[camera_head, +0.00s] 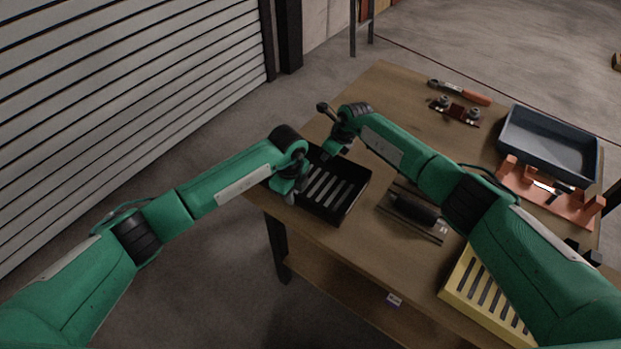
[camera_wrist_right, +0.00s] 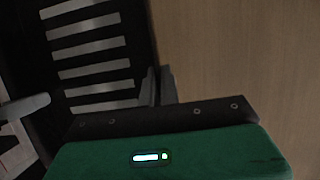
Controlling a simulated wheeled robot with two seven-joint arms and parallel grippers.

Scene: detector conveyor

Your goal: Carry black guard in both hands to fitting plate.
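The black guard (camera_head: 352,196) is a dark, open tray-like part with pale slots, at the table's near left edge. It fills the left of the right wrist view (camera_wrist_right: 95,55). My left gripper (camera_head: 289,193) is at the guard's left side; whether its fingers are closed is hidden. My right gripper (camera_head: 328,153) is at the guard's far side. In the right wrist view its two fingers (camera_wrist_right: 161,86) stand close together with the guard's dark wall between them. I cannot tell for certain which thing is the fitting plate.
A dark cylinder on rails (camera_head: 415,208) lies just right of the guard. A yellow slotted part (camera_head: 462,285) is at the near edge.

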